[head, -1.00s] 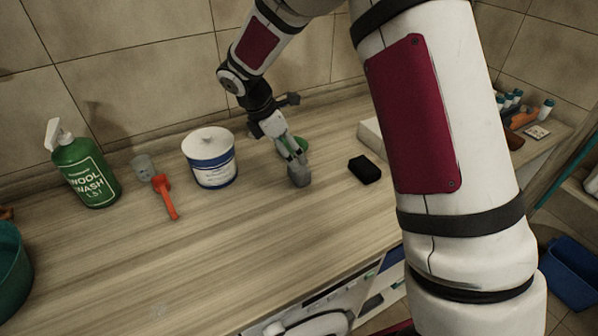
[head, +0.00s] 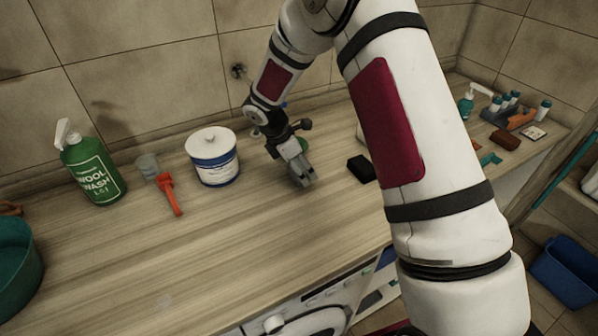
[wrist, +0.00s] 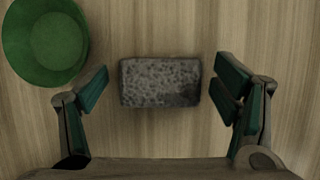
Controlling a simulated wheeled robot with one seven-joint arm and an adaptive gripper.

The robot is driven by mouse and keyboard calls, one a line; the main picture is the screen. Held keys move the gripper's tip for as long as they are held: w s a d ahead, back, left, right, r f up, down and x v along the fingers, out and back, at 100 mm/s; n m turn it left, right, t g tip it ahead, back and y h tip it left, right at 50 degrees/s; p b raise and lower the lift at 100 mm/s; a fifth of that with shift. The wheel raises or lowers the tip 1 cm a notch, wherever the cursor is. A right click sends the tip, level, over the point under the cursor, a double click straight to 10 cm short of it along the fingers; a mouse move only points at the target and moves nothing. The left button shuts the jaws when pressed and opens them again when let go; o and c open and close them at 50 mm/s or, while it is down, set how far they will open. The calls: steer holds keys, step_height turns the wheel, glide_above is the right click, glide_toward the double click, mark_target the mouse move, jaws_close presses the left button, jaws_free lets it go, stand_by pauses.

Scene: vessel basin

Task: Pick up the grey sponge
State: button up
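The grey sponge (wrist: 160,82) is a speckled dark grey block lying flat on the wooden counter, seen from above in the wrist view. My gripper (wrist: 163,87) is open, with one green-padded finger on the left and one on the right of the sponge. Gaps show between the sponge and both fingers. In the head view my gripper (head: 301,175) points down at the counter, close to the surface, and mostly hides the sponge there.
A green bowl (wrist: 45,38) is close by the left finger. In the head view a black block (head: 361,168) lies right of my gripper. A white-and-blue tub (head: 214,160), an orange tool (head: 170,194) and a green bottle (head: 90,170) stand left.

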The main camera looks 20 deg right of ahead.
steer(key=c, duration=0.8)
steer(key=shift+r, duration=0.1)
steer(key=shift+r, duration=0.5)
step_height(320, 180, up, 2)
steer(key=shift+w+b, duration=0.1)
steer(key=shift+b, duration=0.35)
steer(key=shift+s+r, duration=0.25)
steer(key=shift+s, duration=0.5)
steer(key=s, duration=0.5)
steer(key=s+r, duration=0.1)
steer(key=s, duration=0.8)
steer(key=shift+s+r+b, duration=0.2)
steer(key=shift+s+b, duration=0.1)
steer(key=shift+s, duration=0.1)
steer(key=shift+o, duration=0.3)
